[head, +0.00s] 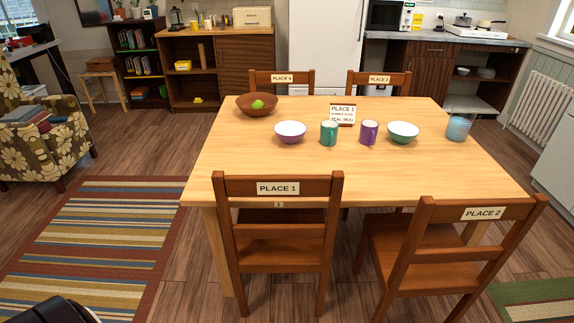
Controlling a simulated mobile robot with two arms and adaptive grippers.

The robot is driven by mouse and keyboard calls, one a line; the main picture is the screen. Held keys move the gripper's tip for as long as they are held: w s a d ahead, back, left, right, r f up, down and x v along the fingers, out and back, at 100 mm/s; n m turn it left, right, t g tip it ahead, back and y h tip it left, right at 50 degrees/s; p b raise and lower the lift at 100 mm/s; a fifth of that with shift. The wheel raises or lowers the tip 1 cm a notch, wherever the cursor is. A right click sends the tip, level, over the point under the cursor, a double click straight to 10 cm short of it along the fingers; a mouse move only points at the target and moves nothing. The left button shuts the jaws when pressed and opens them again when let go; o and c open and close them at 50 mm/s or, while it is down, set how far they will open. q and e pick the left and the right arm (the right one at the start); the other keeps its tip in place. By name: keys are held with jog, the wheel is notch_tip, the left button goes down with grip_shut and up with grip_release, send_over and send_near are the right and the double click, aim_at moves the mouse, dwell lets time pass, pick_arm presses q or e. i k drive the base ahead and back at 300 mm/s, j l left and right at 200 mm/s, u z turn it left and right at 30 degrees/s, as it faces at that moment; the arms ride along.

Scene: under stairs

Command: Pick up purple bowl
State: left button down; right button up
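The purple bowl (290,137) stands upright on the wooden table (255,160), left of the table's middle. Its outside is purple and its inside is pale and looks empty. A green mug (328,134) stands just to its right. A brown wooden bowl (257,108) with a green fruit (257,104) in it is behind it to the left. Neither of my grippers shows in the head view, and nothing touches the purple bowl except the table.
A purple mug (369,133), a green bowl (403,133), a blue cup (458,128) and a sign (343,115) share the table. Chairs marked PLACE 1 (280,232) and PLACE 2 (450,244) stand at the near side. Floor to the left holds a striped rug (95,240).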

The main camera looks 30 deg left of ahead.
aim_at(289, 132)
jog(key=i+j, duration=0.2)
jog(key=i+j+u, duration=0.25)
jog(key=i+u, duration=0.55)
jog(key=i, duration=0.2)
